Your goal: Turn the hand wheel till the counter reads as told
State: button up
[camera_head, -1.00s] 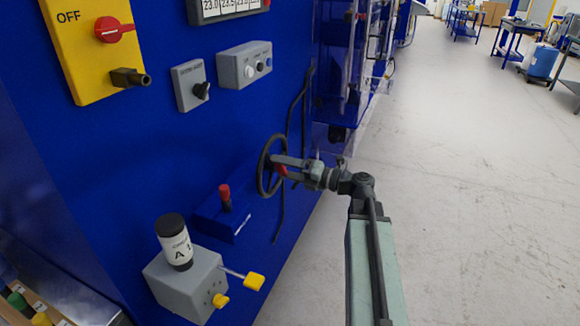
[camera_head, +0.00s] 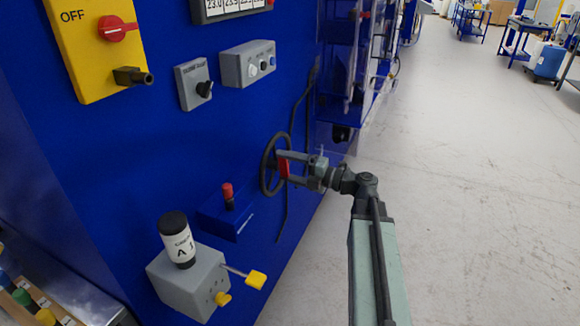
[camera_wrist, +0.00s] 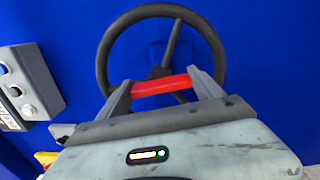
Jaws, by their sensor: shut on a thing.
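The black hand wheel (camera_head: 264,171) stands on the blue machine front; its round rim (camera_wrist: 104,52) and a dark spoke show in the wrist view. A red bar (camera_head: 284,168) is at the wheel's middle, and in the wrist view the red bar (camera_wrist: 160,86) lies across between my two fingers. My gripper (camera_head: 281,166) is shut on this red bar, one finger at each end. A display with figures (camera_head: 240,6) is cut off at the top edge of the head view. I cannot tell whether it is the counter.
A yellow OFF switch box (camera_head: 93,45), a small grey knob box (camera_head: 192,88) and a grey button box (camera_head: 246,65) are above left. A red-topped post (camera_head: 228,192) and a grey box with yellow levers (camera_head: 189,283) are below left.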

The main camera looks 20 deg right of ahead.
jog(key=shift+s+a+f, duration=0.1)
jog(key=shift+a, duration=0.1)
jog(key=o, duration=2.1)
jog(key=shift+s+d, duration=0.2)
jog(key=shift+d, duration=0.1)
jog(key=v, duration=0.7)
jog(key=shift+d, duration=0.1)
